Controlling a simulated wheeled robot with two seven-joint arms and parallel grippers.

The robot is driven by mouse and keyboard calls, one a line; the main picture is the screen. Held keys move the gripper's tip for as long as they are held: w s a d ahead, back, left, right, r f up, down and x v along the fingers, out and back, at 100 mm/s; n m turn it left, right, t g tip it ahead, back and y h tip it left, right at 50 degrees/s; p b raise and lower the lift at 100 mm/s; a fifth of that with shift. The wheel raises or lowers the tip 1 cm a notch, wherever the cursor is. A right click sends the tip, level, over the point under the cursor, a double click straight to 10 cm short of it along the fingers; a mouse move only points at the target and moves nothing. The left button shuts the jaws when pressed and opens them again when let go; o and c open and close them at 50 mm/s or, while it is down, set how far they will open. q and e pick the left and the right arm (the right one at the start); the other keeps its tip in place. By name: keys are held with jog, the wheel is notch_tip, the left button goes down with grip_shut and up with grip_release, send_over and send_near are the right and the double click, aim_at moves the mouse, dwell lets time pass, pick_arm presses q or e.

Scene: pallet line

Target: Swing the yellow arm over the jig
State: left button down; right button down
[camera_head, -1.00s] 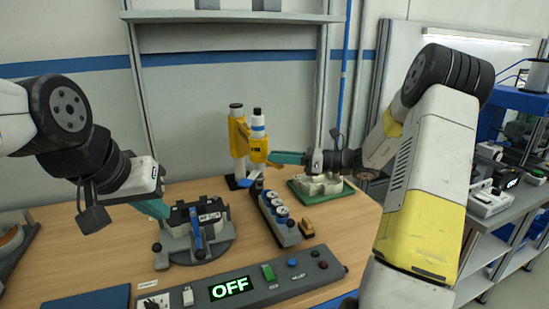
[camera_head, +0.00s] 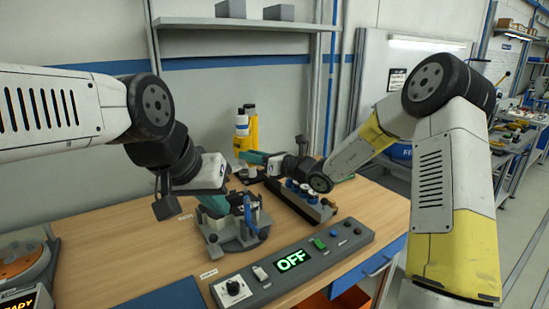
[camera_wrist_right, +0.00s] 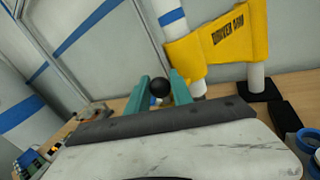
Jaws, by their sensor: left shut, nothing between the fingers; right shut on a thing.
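The yellow arm (camera_head: 254,132) stands at the back of the bench; in the right wrist view its yellow plate (camera_wrist_right: 222,38) bears "DRIVER ARM". My right gripper (camera_head: 252,158) is beside it; in its wrist view the teal fingers (camera_wrist_right: 160,96) are shut on a black ball knob (camera_wrist_right: 160,87) by the arm's white, blue-banded driver (camera_wrist_right: 172,20). The jig (camera_head: 234,240) is a grey round fixture with a blue lever (camera_head: 248,214), in front of the yellow arm. My left gripper (camera_head: 213,206) is shut and empty at the jig's upper left; I cannot tell whether it touches.
A grey control panel (camera_head: 335,254) with a green "OFF" display lies along the front. A rack with several blue-and-white round parts (camera_head: 300,200) stands right of the jig. A round device (camera_head: 22,262) is at the left edge. Bare bench lies left of the jig.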

jog(key=shift+s+a, duration=0.15)
jog(key=shift+a, duration=0.15)
jog(key=c, duration=1.1)
grip_release()
jog(key=shift+a, duration=0.2)
jog(key=shift+c, duration=0.2)
jog(key=shift+d, duration=0.1)
jog(key=shift+d, duration=0.1)
jog(key=shift+s+d, duration=0.1)
jog(key=shift+d, duration=0.25)
jog(key=v, duration=0.7)
jog(key=shift+a, duration=0.1)
jog(key=shift+s+r, duration=0.1)
